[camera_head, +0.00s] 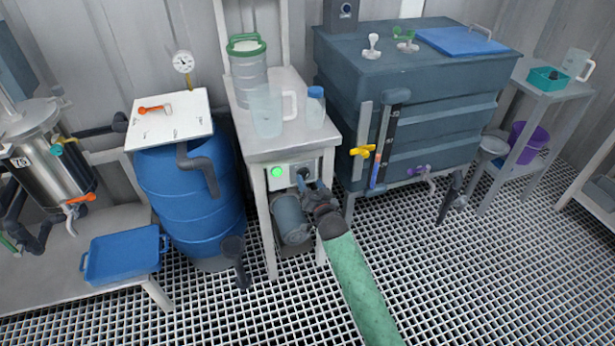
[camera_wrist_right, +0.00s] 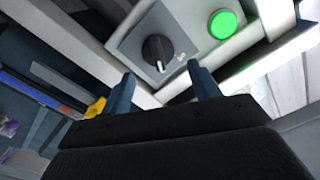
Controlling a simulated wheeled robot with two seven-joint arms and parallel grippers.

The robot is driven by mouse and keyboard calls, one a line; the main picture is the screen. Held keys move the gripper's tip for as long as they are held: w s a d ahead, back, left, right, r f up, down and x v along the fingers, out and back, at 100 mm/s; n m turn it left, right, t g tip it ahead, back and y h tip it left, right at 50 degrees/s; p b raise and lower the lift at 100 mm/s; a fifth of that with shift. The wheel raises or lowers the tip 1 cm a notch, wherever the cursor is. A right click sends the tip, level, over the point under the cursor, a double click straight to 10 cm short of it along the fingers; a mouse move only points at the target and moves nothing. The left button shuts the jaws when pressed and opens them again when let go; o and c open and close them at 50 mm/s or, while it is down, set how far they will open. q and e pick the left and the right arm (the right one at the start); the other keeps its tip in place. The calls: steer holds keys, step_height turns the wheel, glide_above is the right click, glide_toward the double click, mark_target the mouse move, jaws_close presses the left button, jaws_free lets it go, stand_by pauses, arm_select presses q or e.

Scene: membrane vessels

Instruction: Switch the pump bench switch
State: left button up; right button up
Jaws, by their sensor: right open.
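The pump bench (camera_head: 290,142) is a narrow white bench in the middle of the head view. Its front panel carries a green lit lamp (camera_head: 277,172) and the dark rotary switch (camera_head: 307,174), partly hidden by my gripper. In the right wrist view the black switch knob (camera_wrist_right: 157,50) sits on a grey plate with a white mark, beside the glowing green lamp (camera_wrist_right: 223,24). My right gripper (camera_head: 312,188) is close in front of the panel. Its two fingers (camera_wrist_right: 163,88) are apart and empty, with the knob beyond them. My left gripper is not in view.
A clear jug (camera_head: 267,110), a blue-capped bottle (camera_head: 315,107) and a green-lidded jar (camera_head: 248,70) stand on the bench. A pump motor (camera_head: 291,220) sits below. A blue drum (camera_head: 190,190) is at left, a large grey-blue tank (camera_head: 430,110) at right. The grated floor in front is clear.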

mark_target(307, 175)
steer(key=shift+x, duration=1.9)
steer(key=c, duration=1)
